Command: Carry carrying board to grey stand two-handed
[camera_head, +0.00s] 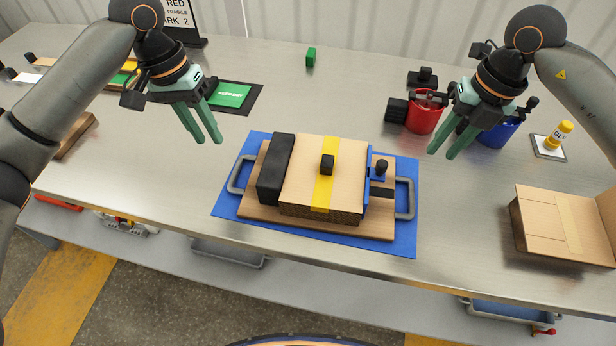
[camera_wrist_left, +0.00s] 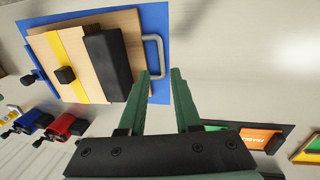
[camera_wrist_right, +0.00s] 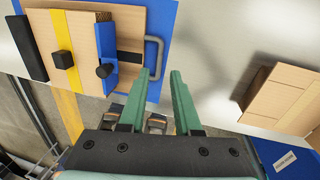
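The carrying board (camera_head: 270,213) is a wooden board with a grey handle at each end, lying on a blue mat (camera_head: 400,240). It bears a cardboard box with a yellow strip (camera_head: 300,180), a black block (camera_head: 275,170) and a blue fixture with a black knob (camera_head: 380,185). My left gripper (camera_head: 208,140) is open and empty, above and behind the left handle (camera_head: 238,174); the left wrist view shows this handle (camera_wrist_left: 155,55) ahead of its fingers. My right gripper (camera_head: 440,153) is open and empty, above and behind the right handle (camera_head: 405,198). I cannot make out a grey stand.
An open cardboard box (camera_head: 565,225) stands at the right. A green card (camera_head: 230,95) on a black pad and a green block (camera_head: 311,57) lie farther back. The table's front edge is close to the mat.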

